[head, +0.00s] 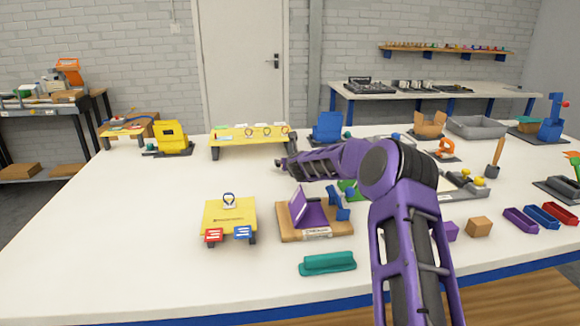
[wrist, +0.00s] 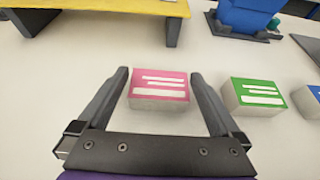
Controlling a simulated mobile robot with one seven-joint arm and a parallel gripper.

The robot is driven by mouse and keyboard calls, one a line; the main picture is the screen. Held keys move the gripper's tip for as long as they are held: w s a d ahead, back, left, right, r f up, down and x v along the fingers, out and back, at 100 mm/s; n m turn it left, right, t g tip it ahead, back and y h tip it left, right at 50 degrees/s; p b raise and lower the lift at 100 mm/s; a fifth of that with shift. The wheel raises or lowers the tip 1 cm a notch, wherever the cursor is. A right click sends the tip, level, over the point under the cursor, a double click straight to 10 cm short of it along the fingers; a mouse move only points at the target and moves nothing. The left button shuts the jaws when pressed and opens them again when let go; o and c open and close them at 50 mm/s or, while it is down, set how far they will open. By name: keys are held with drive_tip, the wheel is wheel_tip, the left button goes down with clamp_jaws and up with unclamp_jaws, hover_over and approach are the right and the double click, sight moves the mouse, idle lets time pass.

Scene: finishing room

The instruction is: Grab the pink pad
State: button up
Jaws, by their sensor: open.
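The pink pad (wrist: 158,88) is a small block with a pink top, white stripes and pale sides. It lies on the white table in the wrist view, between and just ahead of the two fingers of my gripper (wrist: 160,80). My gripper is open, with a finger on each side of the pad and nothing held. In the head view my gripper (head: 281,163) is over the table in front of the long yellow stand, and I cannot make out the pink pad there.
A green pad (wrist: 254,95) lies close to the right of my right finger, with a blue pad (wrist: 308,100) further right. The yellow stand (head: 235,139) and a blue holder (head: 327,128) stand behind. The table's left part (head: 130,210) is clear.

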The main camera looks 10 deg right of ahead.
drive_tip(key=shift+w+f, duration=0.1)
drive_tip(key=shift+w, duration=0.05)
drive_tip(key=c, duration=1.1)
drive_tip(key=shift+c, duration=0.2)
